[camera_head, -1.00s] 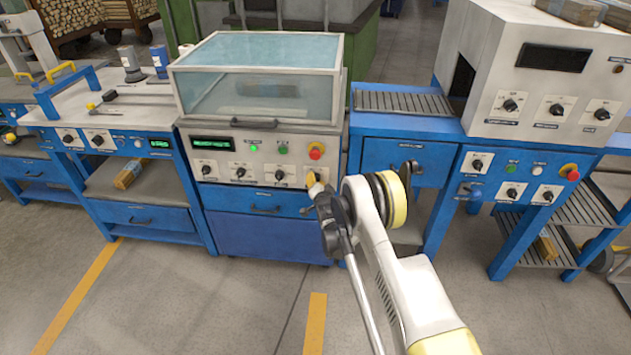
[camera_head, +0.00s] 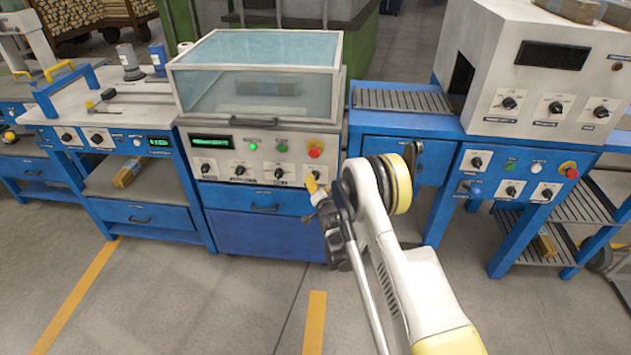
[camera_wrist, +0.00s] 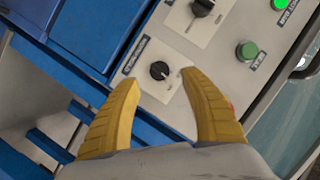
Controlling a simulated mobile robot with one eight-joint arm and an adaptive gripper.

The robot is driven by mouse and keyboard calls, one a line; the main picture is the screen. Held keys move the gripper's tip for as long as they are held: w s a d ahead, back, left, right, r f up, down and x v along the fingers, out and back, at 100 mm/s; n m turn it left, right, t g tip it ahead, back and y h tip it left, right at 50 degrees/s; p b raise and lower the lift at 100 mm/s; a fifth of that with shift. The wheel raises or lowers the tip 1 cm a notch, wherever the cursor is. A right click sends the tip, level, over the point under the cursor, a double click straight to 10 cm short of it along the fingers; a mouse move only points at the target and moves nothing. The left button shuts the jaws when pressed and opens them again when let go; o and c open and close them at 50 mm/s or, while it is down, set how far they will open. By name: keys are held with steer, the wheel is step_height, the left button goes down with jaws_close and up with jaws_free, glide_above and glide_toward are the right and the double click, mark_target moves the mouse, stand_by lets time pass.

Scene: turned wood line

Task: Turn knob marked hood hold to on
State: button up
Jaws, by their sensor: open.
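The wrist view shows a small black round knob (camera_wrist: 160,70) on a white plate, with a small printed label I cannot read beside it. I cannot confirm that it is the one marked hood hold. My gripper (camera_wrist: 158,77) is open, with its yellow fingertips on either side of this knob in the picture; no contact shows. In the head view, my gripper (camera_head: 315,188) is at the right end of the knob row on the middle machine's panel (camera_head: 222,152). It covers the panel's lower right corner there.
A red stop button (camera_head: 315,150) is just above my gripper in the head view. The clear hood (camera_head: 255,85) is closed above the panel. Blue drawers (camera_head: 262,205) lie below.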

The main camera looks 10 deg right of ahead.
mark_target(315, 177)
steer(key=shift+v, duration=0.8)
steer(key=w+n, duration=0.1)
steer(key=w, duration=0.1)
steer(key=w+f+n+g+h, duration=0.1)
steer(key=w, duration=0.2)
steer(key=w+f+n+h, duration=0.1)
steer(key=w, duration=0.1)
steer(key=shift+w+d+f+n, duration=0.1)
steer(key=shift+w+d+n, duration=0.05)
steer(key=shift+w+n, duration=0.15)
jaws_close()
